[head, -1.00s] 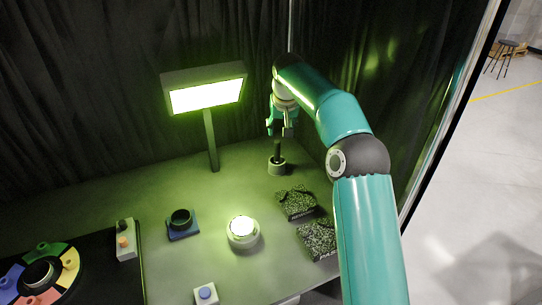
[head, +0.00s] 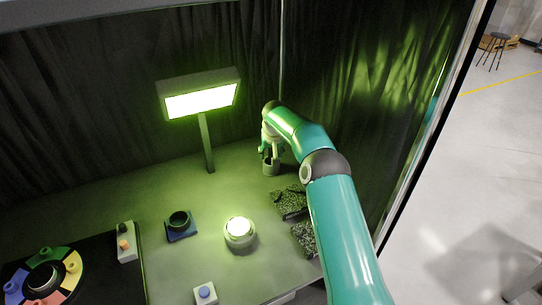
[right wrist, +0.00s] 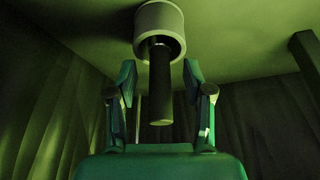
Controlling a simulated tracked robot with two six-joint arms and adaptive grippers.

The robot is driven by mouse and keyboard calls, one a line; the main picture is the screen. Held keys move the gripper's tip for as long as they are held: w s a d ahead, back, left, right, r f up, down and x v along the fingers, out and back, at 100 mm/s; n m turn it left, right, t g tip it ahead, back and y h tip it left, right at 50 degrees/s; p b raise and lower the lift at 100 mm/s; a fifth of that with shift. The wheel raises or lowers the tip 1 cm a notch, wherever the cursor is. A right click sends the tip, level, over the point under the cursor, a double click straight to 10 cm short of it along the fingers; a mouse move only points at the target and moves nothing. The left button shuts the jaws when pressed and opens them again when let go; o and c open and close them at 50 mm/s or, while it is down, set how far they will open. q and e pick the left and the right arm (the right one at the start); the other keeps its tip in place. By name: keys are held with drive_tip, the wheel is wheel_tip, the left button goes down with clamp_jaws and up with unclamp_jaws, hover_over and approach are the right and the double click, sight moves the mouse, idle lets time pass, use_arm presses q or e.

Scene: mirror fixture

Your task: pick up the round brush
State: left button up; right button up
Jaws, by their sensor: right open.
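The round brush shows in the right wrist view as a dark upright handle (right wrist: 159,95). Its other end is inside a pale round holder (right wrist: 160,22), so the bristles are hidden. In the head view the holder (head: 271,169) stands on the table at the back, right of the lamp post. My right gripper (right wrist: 160,76) is open, with one finger on each side of the handle and a gap to it. In the head view my right gripper (head: 270,151) is just above the holder and mostly covers the brush. My left gripper is not in view.
A lit lamp panel (head: 201,101) stands on a post left of the gripper. Two dark speckled pads (head: 290,203) lie near my right arm. A glowing round fixture (head: 239,231), a blue square holder (head: 181,226) and a coloured ring tray (head: 43,252) are farther forward. Dark curtains close the back.

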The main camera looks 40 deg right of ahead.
drive_tip(key=shift+x, duration=0.85)
drive_tip(key=shift+c, duration=0.3)
clamp_jaws()
drive_tip(key=shift+r, duration=0.15)
